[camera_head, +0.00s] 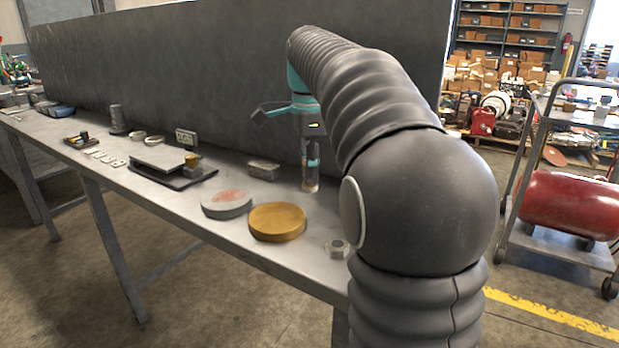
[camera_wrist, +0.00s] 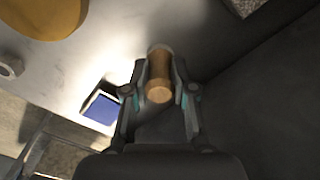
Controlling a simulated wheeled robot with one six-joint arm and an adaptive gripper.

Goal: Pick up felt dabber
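A tan cylinder with a pale end, which looks like the felt dabber, is between the two fingers of my gripper (camera_wrist: 160,68) in the wrist view; its body (camera_wrist: 159,90) points toward the camera. The fingers flank it closely on both sides, and I cannot tell whether they press on it. In the head view my gripper (camera_head: 311,160) points straight down at the table's back edge, and the dabber's pale lower end (camera_head: 310,187) shows at the tabletop below the fingers.
A yellow disc (camera_head: 277,222) and a grey disc with a reddish patch (camera_head: 226,203) lie left of my gripper. A hex nut (camera_head: 337,248) is nearer the front. A blue box (camera_wrist: 101,106) sits close by in the wrist view. A tall grey panel (camera_head: 230,90) stands behind the table (camera_head: 180,200).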

